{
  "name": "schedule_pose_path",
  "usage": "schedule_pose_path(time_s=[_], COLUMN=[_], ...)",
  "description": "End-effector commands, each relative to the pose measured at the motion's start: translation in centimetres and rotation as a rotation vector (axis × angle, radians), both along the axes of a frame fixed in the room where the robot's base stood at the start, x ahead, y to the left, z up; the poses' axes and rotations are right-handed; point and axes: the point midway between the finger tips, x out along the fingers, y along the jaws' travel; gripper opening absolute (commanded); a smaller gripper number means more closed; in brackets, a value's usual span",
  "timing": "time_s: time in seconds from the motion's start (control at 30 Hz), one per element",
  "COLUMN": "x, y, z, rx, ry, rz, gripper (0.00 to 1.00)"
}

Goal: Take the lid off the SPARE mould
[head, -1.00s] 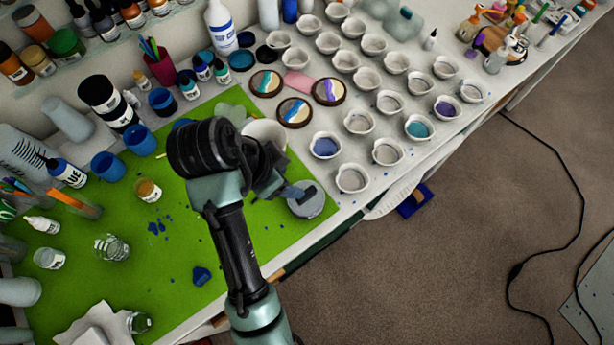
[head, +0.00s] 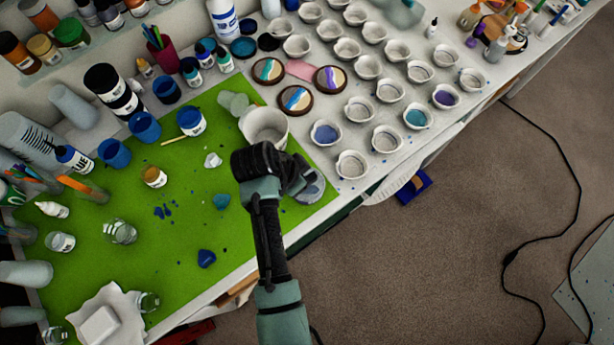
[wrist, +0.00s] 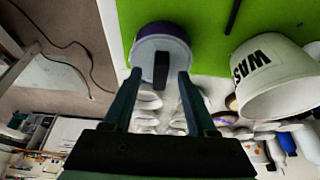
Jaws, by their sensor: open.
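A round lidded mould (wrist: 160,45) with a grey-purple rim stands on the green mat near its front edge. A dark upright tab (wrist: 161,70) shows on its lid in the wrist view. The lid also shows in the head view (head: 314,190), partly hidden by my gripper. I cannot read a label on it. My gripper (wrist: 159,76) is open, with one finger on each side of the tab and a gap visible at each side. In the head view, my gripper (head: 303,186) is at the left part of the lid; its fingertips are hard to make out.
A large white cup (head: 266,127) marked "WAS…" stands close behind my gripper. Several small pale cups (head: 352,164) fill the white table to the right. The green mat (head: 120,270) has jars and blue blobs at left. The table's front edge is close to the mould.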

Motion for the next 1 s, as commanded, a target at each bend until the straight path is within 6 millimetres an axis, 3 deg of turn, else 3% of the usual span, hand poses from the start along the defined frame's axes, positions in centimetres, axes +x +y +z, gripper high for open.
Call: schedule_pose_path(time_s=[0.27, 0.6, 1.0], x=[0.08, 0.08, 0.10], y=[-0.08, -0.09, -0.09], z=[-0.28, -0.25, -0.13], rx=[0.001, 0.000, 0.000], ry=[-0.001, 0.000, -0.002], rz=[0.000, 0.000, -0.001], gripper=[0.57, 0.00, 0.00])
